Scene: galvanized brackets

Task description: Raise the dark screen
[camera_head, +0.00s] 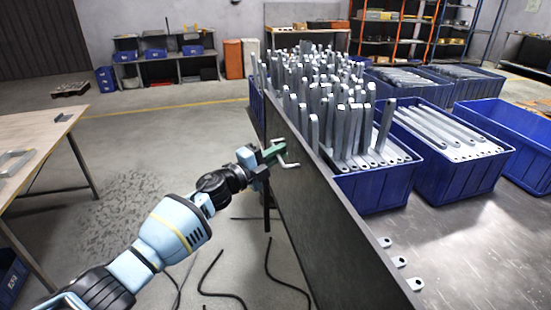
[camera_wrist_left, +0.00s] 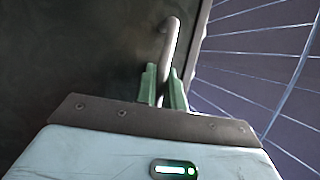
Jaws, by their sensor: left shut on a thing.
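The dark screen (camera_head: 325,215) is a long, dark upright panel along the near left side of the metal table, running from the middle of the head view toward the bottom. A light metal handle (camera_head: 289,164) sticks out from its face near the top edge. My left gripper (camera_head: 272,152) has green fingers and is shut on this handle. In the left wrist view the fingers (camera_wrist_left: 163,85) stand on both sides of the handle's bar (camera_wrist_left: 170,40), with the dark screen (camera_wrist_left: 75,50) behind. My right gripper is out of view.
Behind the screen, blue crates (camera_head: 375,190) of upright and lying metal brackets stand on the metal table (camera_head: 480,250). A few small brackets (camera_head: 400,262) lie near the screen. A wooden table (camera_head: 35,130) stands left. Dark cables (camera_head: 215,275) lie on the floor below my left arm.

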